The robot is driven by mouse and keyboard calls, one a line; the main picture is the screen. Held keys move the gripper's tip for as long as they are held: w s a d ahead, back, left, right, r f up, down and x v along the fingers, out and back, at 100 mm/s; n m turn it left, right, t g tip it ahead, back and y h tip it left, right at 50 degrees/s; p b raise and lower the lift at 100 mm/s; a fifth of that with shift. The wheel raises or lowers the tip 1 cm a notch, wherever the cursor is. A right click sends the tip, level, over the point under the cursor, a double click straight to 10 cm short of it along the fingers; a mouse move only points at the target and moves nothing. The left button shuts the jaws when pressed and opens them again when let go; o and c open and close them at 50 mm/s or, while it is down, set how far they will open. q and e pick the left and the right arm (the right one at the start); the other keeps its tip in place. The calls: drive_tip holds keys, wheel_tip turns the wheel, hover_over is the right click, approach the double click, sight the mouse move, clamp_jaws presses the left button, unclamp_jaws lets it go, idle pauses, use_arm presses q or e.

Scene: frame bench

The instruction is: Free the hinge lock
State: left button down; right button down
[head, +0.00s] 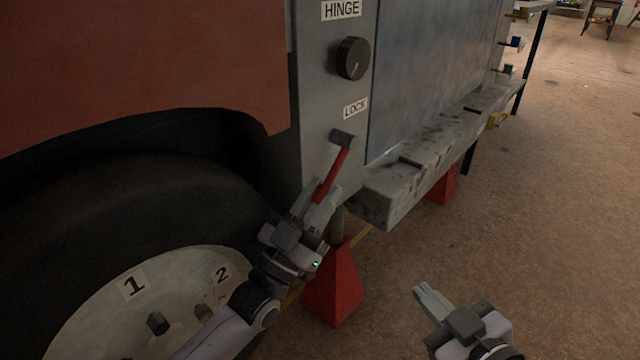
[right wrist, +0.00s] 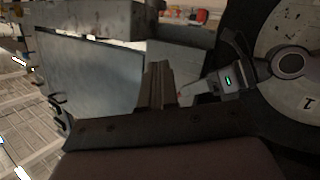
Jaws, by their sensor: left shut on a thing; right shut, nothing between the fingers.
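The lock lever (head: 332,172), a red handle on a dark pivot, sits on the grey post below the LOCK label (head: 355,107). It slants down and to the left. My left gripper (head: 317,203) is shut on the lever's lower end, and its fingers hide that end. My left gripper also shows in the right wrist view (right wrist: 192,94). A black knob (head: 352,58) is under the HINGE label (head: 341,10). My right gripper (head: 424,291) is shut and empty, low over the floor, apart from everything. Its fingers show in the right wrist view (right wrist: 158,85).
A large wheel (head: 190,302) with labels 1 and 2 stands at the left under a red-brown panel (head: 140,65). A grey ledge (head: 440,150) runs along the big grey panel (head: 430,70). Red stands (head: 335,290) are below.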

drive_tip(key=w+a+r+n+g+y, duration=0.2)
drive_tip(key=w+a+r+n+g, duration=0.2)
drive_tip(key=w+a+r+n, duration=0.75)
drive_tip(key=s+a+r+n+g+h, duration=0.4)
drive_tip(key=s+a+r+n+h, duration=0.25)
drive_tip(key=s+r+n, duration=0.65)
drive_tip(key=n+h, duration=0.2)
drive_tip(key=n, duration=0.1)
approach(321, 195)
drive_tip(key=shift+t, duration=0.3)
drive_tip(key=x, duration=0.5)
drive_tip(key=shift+s+f, duration=0.25)
drive_tip(key=shift+s, duration=0.15)
drive_tip(key=shift+w+f, duration=0.45)
drive_tip(key=shift+w, duration=0.15)
